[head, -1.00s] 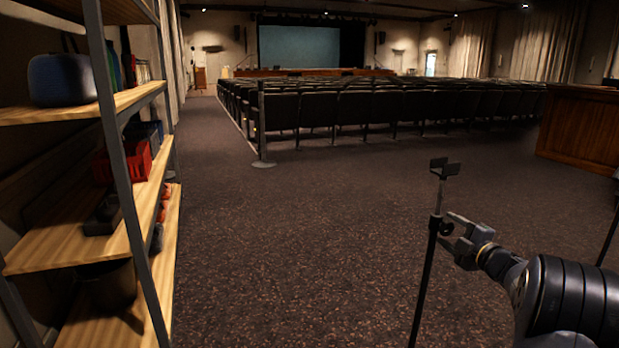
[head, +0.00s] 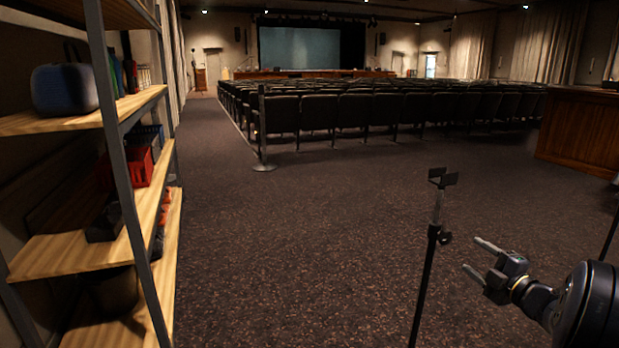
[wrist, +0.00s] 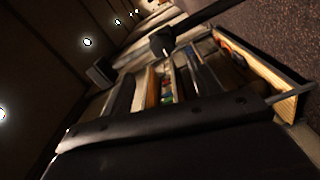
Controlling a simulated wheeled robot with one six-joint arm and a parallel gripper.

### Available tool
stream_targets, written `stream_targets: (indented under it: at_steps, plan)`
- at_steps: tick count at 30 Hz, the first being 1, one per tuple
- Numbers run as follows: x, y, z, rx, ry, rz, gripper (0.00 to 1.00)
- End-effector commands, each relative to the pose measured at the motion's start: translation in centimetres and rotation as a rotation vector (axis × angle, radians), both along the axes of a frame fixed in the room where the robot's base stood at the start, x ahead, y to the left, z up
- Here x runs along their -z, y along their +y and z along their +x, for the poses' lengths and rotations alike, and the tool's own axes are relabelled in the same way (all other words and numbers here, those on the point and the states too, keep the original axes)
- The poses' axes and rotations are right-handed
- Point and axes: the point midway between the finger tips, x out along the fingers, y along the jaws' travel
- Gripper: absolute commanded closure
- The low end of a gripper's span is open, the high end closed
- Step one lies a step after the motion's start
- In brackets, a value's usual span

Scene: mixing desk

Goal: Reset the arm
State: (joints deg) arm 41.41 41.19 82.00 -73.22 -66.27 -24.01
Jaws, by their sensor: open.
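My gripper (head: 480,257) is at the lower right of the head view, at the end of my dark arm. Its two fingers are spread apart with nothing between them, and they point left. A thin black stand (head: 427,275) with a forked top rises just left of the fingertips. In the head view the fingertips are apart from its pole. In the wrist view, the dark gripper body fills the lower part, and the shelf unit (wrist: 262,70) shows tilted beyond it.
A wooden shelf unit (head: 75,258) stands at the left, holding a blue speaker (head: 64,89) and a red bin (head: 139,168). Rows of dark seats (head: 340,110) and a wooden counter (head: 580,135) lie farther back. The carpet (head: 270,240) between shelf and stand is clear.

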Motion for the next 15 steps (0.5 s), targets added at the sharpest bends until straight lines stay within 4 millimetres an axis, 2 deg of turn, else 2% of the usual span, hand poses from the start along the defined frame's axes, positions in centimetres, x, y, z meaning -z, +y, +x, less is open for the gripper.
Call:
stream_targets:
  at_steps: [1,12,14,15]
  plan:
    - [0.6,0.7,1.2,-0.008,0.0,0.0,0.41]
    - [0.5,3.2,8.2,-0.006,0.001,0.0,0.41]
    - [0.5,3.6,9.3,-0.006,0.0,0.0,0.41]
    - [-0.1,3.5,9.1,-0.004,0.016,0.041,0.41]
